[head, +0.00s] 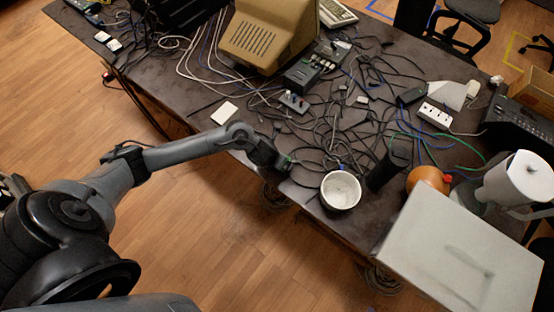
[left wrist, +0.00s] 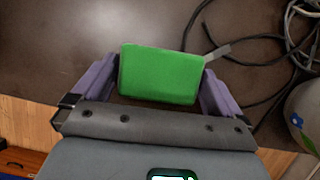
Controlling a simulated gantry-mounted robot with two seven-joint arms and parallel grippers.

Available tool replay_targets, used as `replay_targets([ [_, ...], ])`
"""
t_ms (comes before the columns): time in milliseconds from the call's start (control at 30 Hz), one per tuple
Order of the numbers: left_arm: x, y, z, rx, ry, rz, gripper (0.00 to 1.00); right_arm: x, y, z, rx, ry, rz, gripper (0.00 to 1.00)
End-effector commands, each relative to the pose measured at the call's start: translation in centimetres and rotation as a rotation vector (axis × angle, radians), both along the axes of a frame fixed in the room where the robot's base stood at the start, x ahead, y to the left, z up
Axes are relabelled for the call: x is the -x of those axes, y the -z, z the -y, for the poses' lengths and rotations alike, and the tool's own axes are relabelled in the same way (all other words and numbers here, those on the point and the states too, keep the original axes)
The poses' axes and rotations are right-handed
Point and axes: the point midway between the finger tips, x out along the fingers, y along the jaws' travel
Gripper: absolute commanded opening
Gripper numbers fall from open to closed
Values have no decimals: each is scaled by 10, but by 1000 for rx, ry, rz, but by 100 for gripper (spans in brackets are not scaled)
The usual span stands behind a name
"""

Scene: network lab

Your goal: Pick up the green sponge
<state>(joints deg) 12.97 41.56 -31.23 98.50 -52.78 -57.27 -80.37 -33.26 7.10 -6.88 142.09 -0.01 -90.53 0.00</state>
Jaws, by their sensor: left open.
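The green sponge (left wrist: 160,74) lies between the two purple fingers of my left gripper (left wrist: 158,82) in the left wrist view. The jaws are open, with one finger on each side of the sponge. I cannot tell whether either finger touches it. In the head view my left gripper (head: 284,163) is low over the front edge of the dark table (head: 215,95), left of the white bowl. My right gripper is not in view.
The white bowl (head: 341,190) stands close to the right of my left gripper. Black cables (head: 325,130) tangle behind it. A black cylinder (head: 385,172), an orange object (head: 428,180) and a large pale panel (head: 460,255) are farther right. A white card (head: 224,113) lies to the left.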

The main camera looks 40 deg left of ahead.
Motion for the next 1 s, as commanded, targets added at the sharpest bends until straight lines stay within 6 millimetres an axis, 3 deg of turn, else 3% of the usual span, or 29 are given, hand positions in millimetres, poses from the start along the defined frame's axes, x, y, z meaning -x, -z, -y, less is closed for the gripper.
replay_targets([
  [133,0,-1,0,0,0,0,100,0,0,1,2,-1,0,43],
  [367,0,0,0,0,0,0,65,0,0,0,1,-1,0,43],
  [767,0,-7,0,-1,2,0,65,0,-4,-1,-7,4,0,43],
  [1000,-1,-37,0,0,1,3,65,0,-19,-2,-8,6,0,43],
])
